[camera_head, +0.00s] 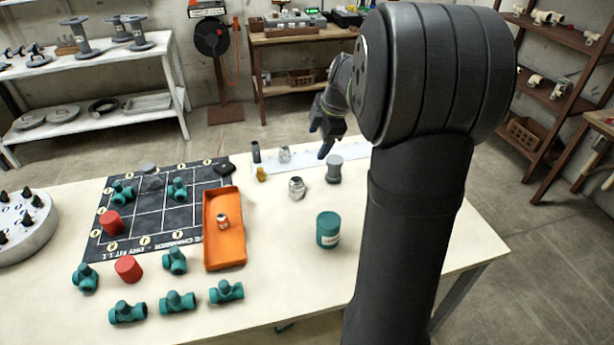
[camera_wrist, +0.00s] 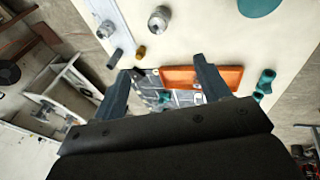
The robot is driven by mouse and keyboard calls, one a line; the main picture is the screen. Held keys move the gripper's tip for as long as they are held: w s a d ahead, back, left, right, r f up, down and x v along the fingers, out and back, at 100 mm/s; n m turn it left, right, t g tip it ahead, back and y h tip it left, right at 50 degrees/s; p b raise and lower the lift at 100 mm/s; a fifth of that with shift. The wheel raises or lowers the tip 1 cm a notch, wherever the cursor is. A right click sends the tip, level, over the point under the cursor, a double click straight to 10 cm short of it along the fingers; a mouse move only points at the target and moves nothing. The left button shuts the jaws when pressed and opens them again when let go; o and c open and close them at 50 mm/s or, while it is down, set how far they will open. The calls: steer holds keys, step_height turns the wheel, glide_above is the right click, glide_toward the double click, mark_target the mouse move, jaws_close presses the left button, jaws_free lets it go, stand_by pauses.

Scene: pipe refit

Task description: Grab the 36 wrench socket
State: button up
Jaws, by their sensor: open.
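Several small fittings that could be sockets stand on the table, and I cannot read a 36 on any. A silver one (camera_head: 297,187) stands on the bare tabletop and shows in the wrist view (camera_wrist: 159,18). Another silver one (camera_head: 285,155) stands on the white strip (camera_head: 312,163), beside a dark cylinder (camera_head: 256,152). A small brass piece (camera_head: 262,174) is in front of them. A grey flanged piece (camera_head: 334,169) stands to the right. My gripper (camera_head: 326,143) is open and empty above the back of the table, and its spread fingers show in the wrist view (camera_wrist: 161,68).
An orange tray (camera_head: 209,254) holds a small labelled piece (camera_head: 222,221). A black grid board (camera_head: 108,242) with teal fittings lies left of it. A teal can (camera_head: 328,230) stands right of the tray. Loose teal fittings and a red cylinder (camera_head: 128,269) sit in front.

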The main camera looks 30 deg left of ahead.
steer(key=w+a+f+m+g+h, duration=0.1)
steer(key=w+a+f+m+h, duration=0.25)
steer(key=a+f, duration=0.4)
glide_toward(296, 181)
steer(key=shift+m+h, duration=0.25)
steer(key=shift+m, duration=0.2)
steer(key=f, duration=0.7)
steer(key=shift+w+a+f, duration=0.2)
steer(key=shift+w+a, duration=0.05)
steer(key=shift+a, duration=0.05)
steer(key=shift+s+f, duration=0.15)
steer(key=shift+f, duration=2.45)
steer(key=c, duration=1.2)
steer(key=shift+r, duration=0.15)
steer(key=shift+c, duration=0.2)
